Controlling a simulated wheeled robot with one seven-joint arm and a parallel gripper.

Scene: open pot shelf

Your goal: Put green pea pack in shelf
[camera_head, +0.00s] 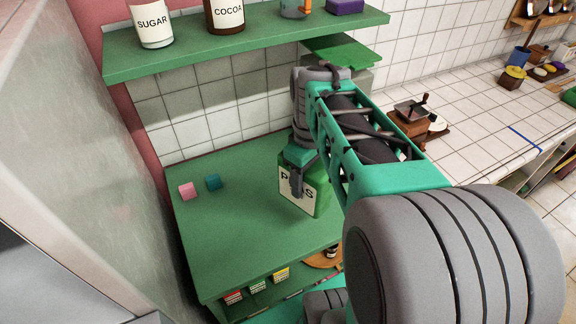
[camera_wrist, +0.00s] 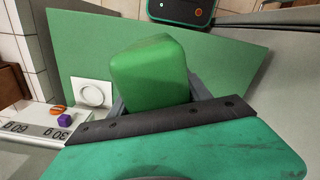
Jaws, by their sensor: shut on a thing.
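The green pea pack (camera_head: 318,196) has a pale label with partly hidden black letters. My gripper (camera_head: 298,178) is shut on it from above, one finger crossing the label. In the camera_head view the pack is upright, over the right part of the shelf's green lower board (camera_head: 235,235). I cannot tell whether it touches the board. In the camera_wrist view the green pack (camera_wrist: 150,72) fills the space between the fingers (camera_wrist: 158,98). The shelf's upper green board (camera_head: 245,40) is above and behind. The arm hides some of the area to the pack's right.
SUGAR (camera_head: 152,22) and COCOA (camera_head: 226,15) jars and a purple block (camera_head: 345,6) stand on the upper board. The lower board's front left is clear. A grinder (camera_head: 410,118) stands on the tiled counter.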

